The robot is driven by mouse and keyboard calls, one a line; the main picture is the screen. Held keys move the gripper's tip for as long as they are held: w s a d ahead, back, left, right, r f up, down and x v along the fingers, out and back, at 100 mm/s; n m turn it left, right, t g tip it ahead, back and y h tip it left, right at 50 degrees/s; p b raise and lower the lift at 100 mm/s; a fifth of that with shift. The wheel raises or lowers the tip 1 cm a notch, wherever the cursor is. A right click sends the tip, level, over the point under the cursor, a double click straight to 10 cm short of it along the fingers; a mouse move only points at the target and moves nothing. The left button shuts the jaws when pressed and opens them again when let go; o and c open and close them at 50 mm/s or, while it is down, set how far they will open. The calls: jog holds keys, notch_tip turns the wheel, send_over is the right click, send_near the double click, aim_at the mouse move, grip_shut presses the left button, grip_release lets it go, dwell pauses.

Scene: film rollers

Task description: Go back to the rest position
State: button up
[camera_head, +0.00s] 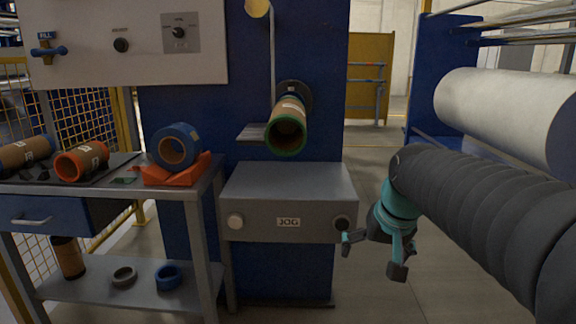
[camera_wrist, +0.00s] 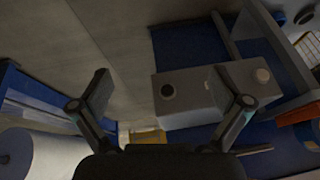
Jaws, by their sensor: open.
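My gripper (camera_head: 372,258) hangs at the right of the grey JOG box (camera_head: 288,190) in the head view, with its fingers apart and nothing between them. My dark arm reaches in from the right edge. In the wrist view my gripper (camera_wrist: 162,95) shows two spread fingers with bare floor and part of the grey box (camera_wrist: 190,98) beyond. The right finger overlaps the box in that view; I cannot tell whether they touch.
A green-rimmed roll (camera_head: 287,128) sits on the blue machine's spindle. A large white roller (camera_head: 505,112) stands at right. A workbench (camera_head: 120,190) at left holds an orange roll (camera_head: 82,160) and a blue-edged roll (camera_head: 177,146) on an orange cradle (camera_head: 178,172). Floor right of the box is clear.

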jog(key=s+f, duration=0.4)
jog(key=s, duration=0.4)
jog(key=s+f+n+h, duration=0.1)
jog(key=s+f, duration=0.2)
jog(key=s, duration=0.6)
jog(key=shift+s+a+f+t, duration=0.2)
jog(key=shift+a+f+t, duration=0.05)
jog(key=shift+f+t, duration=0.15)
